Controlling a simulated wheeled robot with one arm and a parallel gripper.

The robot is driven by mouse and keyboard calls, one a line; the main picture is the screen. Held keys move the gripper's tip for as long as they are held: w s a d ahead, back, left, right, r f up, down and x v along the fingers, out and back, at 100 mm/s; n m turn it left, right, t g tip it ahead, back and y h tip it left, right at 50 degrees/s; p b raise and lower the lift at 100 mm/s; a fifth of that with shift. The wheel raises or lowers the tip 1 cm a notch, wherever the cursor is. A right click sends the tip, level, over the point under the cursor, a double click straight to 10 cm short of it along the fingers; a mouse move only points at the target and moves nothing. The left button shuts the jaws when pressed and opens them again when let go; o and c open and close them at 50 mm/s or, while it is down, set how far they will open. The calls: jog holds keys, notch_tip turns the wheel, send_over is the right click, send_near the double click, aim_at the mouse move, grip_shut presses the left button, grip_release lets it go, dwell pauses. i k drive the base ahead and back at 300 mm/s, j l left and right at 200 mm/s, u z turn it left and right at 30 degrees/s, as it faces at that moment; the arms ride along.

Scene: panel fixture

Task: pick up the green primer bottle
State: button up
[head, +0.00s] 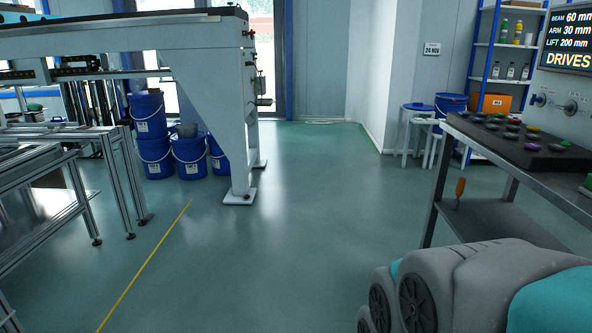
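A small green bottle (517,32) stands upright on an upper shelf of the blue-framed rack at the far right. It is too small to read a label, so I cannot confirm that it is the primer. A yellowish bottle (528,39) and another small bottle (504,31) stand beside it. My gripper is not in view. Bulky grey and teal arm parts of mine fill the lower right corner, well apart from the rack.
A workbench (447,185) with a dark tray of coloured knobs stands at the right, partly in front of the rack (478,50). White stools (418,130) stand near the rack. Blue buckets (188,155) and a large machine (200,60) are at left. The middle floor is clear.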

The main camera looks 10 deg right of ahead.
aim_at(504, 28)
jog(key=i+z, duration=0.3)
jog(key=i, duration=2.8)
jog(key=i+j+z, duration=0.1)
jog(key=i, duration=0.9)
jog(key=i+l+z, duration=0.15)
jog(key=i+z, duration=1.1)
jog(key=i+j+z, duration=0.25)
jog(key=z, duration=0.15)
jog(key=i+l+z, duration=0.1)
jog(key=i+z, duration=0.2)
jog(key=i, duration=0.15)
jog(key=i+z, duration=0.25)
jog(key=i, duration=0.25)
jog(key=i+l+u, duration=0.25)
jog(key=i+u, duration=0.15)
jog(key=i, duration=0.15)
jog(key=i+l+u, duration=0.4)
jog(key=i+j, duration=0.05)
jog(key=i, duration=0.05)
